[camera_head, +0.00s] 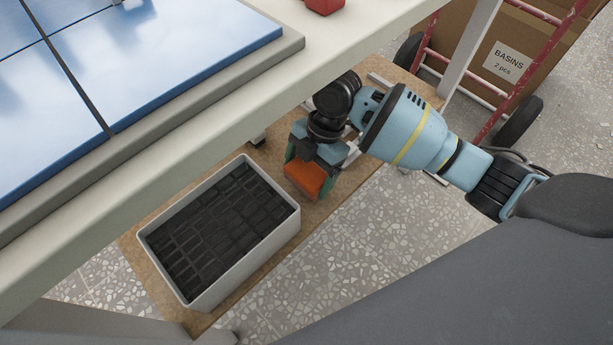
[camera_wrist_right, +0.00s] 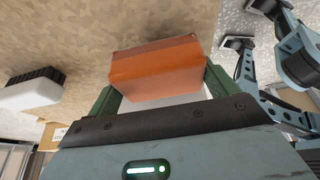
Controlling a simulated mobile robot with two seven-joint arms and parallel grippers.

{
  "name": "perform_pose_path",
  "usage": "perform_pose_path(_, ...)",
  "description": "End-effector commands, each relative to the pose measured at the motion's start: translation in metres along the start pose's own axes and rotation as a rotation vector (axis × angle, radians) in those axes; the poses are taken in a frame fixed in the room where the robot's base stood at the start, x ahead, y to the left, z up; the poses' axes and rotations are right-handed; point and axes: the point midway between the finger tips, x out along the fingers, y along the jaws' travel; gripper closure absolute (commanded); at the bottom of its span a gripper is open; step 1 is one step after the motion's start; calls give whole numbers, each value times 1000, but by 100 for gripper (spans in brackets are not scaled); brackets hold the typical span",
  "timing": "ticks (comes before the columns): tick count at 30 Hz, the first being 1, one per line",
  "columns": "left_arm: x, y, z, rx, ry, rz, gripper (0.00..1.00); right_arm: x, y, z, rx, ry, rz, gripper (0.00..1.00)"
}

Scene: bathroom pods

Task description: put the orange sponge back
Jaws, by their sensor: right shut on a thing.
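The orange sponge (camera_head: 306,180) is held between the green fingers of my right gripper (camera_head: 311,175), below the table edge and just to the right of a pale bin. In the right wrist view the sponge (camera_wrist_right: 156,68) sits between the fingers of the right gripper (camera_wrist_right: 158,88), and its far part sticks out past them. The brown board lies beyond it. I cannot tell whether the sponge touches the board. My left gripper is not in view.
The pale bin (camera_head: 252,262), with dark block-like contents, stands on the brown board (camera_head: 139,262). A table edge (camera_head: 190,148) with blue tiled panels (camera_head: 165,45) overhangs at upper left. A red object (camera_head: 324,5) lies on the table. A red trolley with a "BASINS" box (camera_head: 490,50) stands at upper right.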

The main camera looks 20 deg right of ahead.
Motion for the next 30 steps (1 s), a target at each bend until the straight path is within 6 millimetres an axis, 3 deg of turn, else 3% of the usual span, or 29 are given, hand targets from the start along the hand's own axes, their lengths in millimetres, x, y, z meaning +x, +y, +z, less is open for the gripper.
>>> perform_pose_path(1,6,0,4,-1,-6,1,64,13,-1,5,2,2,-5,36)
perform_pose_path(4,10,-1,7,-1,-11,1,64,23,0,9,1,2,-3,36)
perform_pose_path(17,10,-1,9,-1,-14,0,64,25,0,10,0,1,-1,36)
perform_pose_path(18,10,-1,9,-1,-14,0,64,24,0,10,0,1,0,9)
perform_pose_path(20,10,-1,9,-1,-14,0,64,24,0,10,0,1,0,1)
perform_pose_path(30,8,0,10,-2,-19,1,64,18,0,8,0,0,2,0)
